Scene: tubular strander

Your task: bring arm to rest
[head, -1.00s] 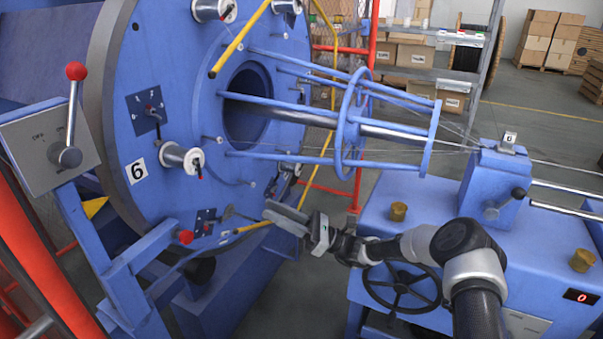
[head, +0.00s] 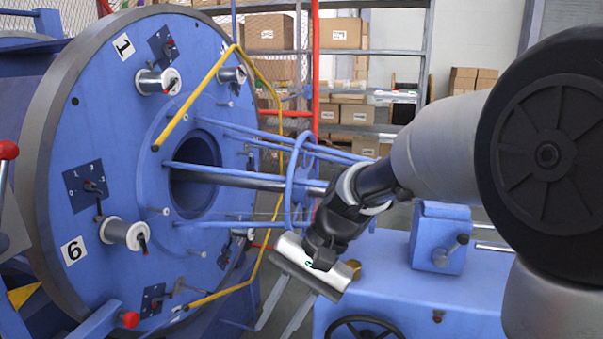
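My arm (head: 440,150) reaches in from the right and covers much of the right side of the head view. My gripper (head: 276,326) hangs at its end in the lower middle, pointing down and slightly left. Its two grey fingers are parted, with nothing seen between them. It appears in front of the gap between the big blue strander disc (head: 120,190) and the blue machine bench (head: 400,290); its exact distance from them is unclear.
A yellow bent bar (head: 196,98) runs around the disc's right side. Blue guide rods (head: 240,172) pass behind my wrist. A black handwheel (head: 362,328) is at the bench front. Shelves with cartons (head: 340,33) stand behind.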

